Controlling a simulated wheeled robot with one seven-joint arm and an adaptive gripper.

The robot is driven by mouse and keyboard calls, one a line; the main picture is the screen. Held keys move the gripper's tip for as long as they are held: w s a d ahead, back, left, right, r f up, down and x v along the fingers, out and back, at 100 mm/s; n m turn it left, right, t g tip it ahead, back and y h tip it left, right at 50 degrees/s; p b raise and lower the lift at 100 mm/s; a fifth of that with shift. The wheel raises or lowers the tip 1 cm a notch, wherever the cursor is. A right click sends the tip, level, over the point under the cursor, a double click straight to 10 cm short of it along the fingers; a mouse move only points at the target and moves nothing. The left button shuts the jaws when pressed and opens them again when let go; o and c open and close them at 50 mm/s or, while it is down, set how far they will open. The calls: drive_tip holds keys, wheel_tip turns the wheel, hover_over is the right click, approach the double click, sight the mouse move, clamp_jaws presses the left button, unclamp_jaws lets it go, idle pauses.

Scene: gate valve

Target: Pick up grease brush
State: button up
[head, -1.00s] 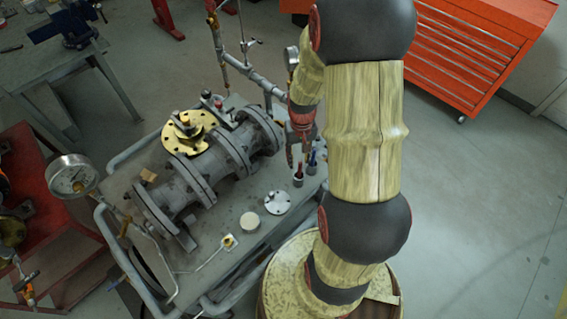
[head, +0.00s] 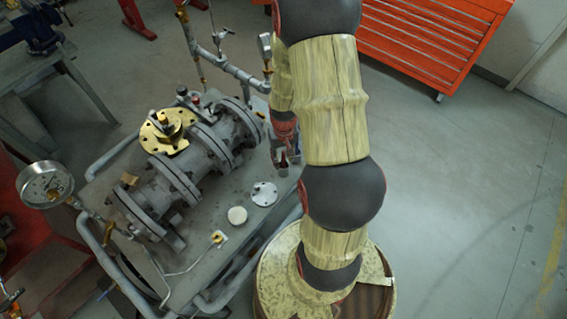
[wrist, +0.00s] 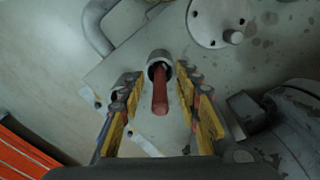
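A red handle (wrist: 160,92), which I take to be the grease brush, stands in a grey cup (wrist: 157,58) on the bench plate. Its lower end is hidden in the cup. My gripper (wrist: 158,84) is open, with one yellow-padded finger on each side of the handle. Gaps show between the fingers and the handle, so it is not gripped. In the head view my gripper (head: 284,158) is over the right edge of the bench, and it and my arm largely hide the cup area.
A round metal cover (head: 264,194) and a pale disc (head: 237,215) lie on the bench (head: 205,262). The flanged grey valve body (head: 190,172) is to their left. A pressure gauge (head: 45,184) stands at far left. A red tool cabinet (head: 430,45) is behind, with clear floor at right.

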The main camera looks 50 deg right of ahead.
drive_tip(key=shift+c, duration=1.2)
clamp_jaws()
